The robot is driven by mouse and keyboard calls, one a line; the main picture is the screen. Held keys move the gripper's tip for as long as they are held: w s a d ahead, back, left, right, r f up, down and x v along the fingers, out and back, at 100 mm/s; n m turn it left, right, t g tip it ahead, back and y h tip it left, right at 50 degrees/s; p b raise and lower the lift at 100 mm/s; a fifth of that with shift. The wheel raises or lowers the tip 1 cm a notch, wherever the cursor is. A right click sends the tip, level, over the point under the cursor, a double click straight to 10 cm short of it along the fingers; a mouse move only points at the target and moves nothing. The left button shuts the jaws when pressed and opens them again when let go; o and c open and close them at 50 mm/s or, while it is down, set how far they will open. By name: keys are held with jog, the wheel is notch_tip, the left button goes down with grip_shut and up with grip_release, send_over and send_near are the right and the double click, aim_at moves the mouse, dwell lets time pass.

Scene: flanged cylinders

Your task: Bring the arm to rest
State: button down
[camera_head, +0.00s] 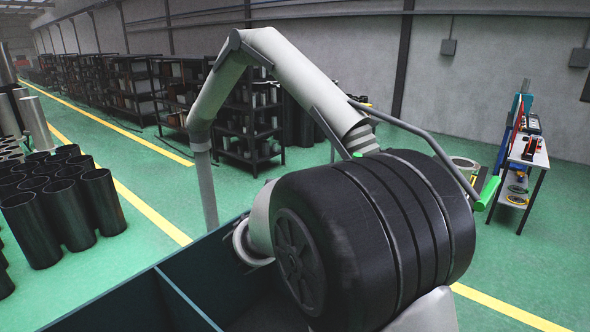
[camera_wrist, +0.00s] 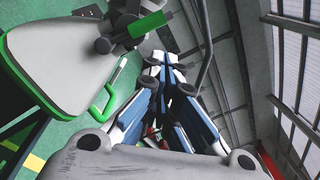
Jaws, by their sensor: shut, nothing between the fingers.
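My gripper (camera_wrist: 166,68) shows in the wrist view as blue-and-white fingers. Their tips are together, with nothing held between them. In the head view my pale grey arm rises behind a large black ribbed drum-like body, bends at the top and comes down on the left. I cannot make out the gripper there. A pale flanged cylinder (camera_head: 262,222) shows beside the black body, partly hidden by it, at a teal-walled bin (camera_head: 205,262).
Several black open tubes (camera_head: 65,205) stand on the green floor at left. Dark shelving (camera_head: 250,120) lines the back wall. A small table (camera_head: 525,155) with tools stands at right. Green floor lies open between the tubes and shelves.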

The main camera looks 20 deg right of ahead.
jog(key=s+f+m+g+y+b, duration=0.6)
jog(key=s+f+m+b, duration=1)
jog(key=s+f, duration=0.4)
jog(key=s+a+f+m+t+y+b, duration=0.1)
jog(key=s+a+f+m+y+b, duration=0.4)
jog(key=a+f+m+b, duration=0.3)
jog(key=s+a+f+m+t+y+b, duration=0.2)
jog(key=s+a+f+m+y+b, duration=0.2)
jog(key=a+f+m+b, duration=0.4)
notch_tip(320, 180, down, 7)
jog(key=shift+s+a+f+m+y, duration=0.1)
jog(key=shift+s+a+m+y, duration=0.3)
jog(key=shift+a+y, duration=0.35)
